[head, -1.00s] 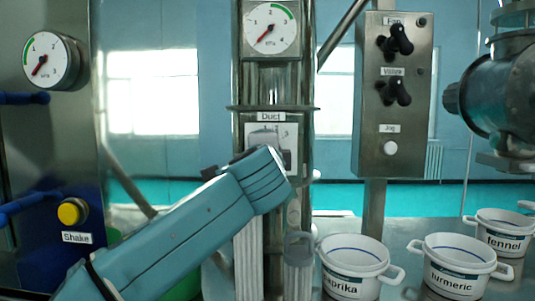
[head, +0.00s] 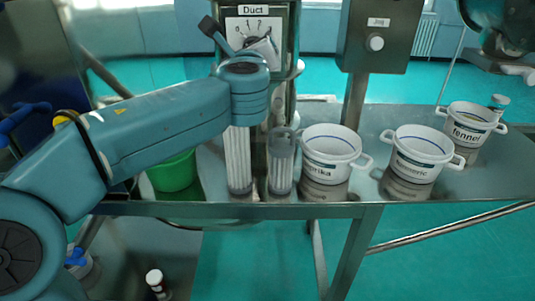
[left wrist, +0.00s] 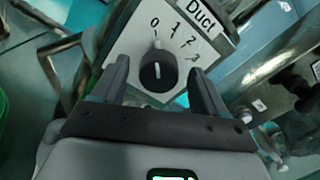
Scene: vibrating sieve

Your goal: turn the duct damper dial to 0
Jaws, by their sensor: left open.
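The duct damper dial is a black knob (left wrist: 158,71) on a white plate (left wrist: 190,45) marked 0 to 3 under a "Duct" label. In the left wrist view the white line on the knob points up the picture, at or very near the 0 mark. My left gripper (left wrist: 159,65) is open, with one finger on each side of the knob; gaps show between fingers and knob. In the head view the scale plate (head: 233,27) shows behind my left gripper (head: 238,38), which hides the knob.
White tubs labelled paprika (head: 329,172), turmeric (head: 414,172) and fennel (head: 467,137) stand on the steel bench (head: 270,209). Pale ribbed cylinders (head: 239,165) stand below the dial. A switch box (head: 378,60) is to the right, and a green bucket (head: 172,174) is lower left.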

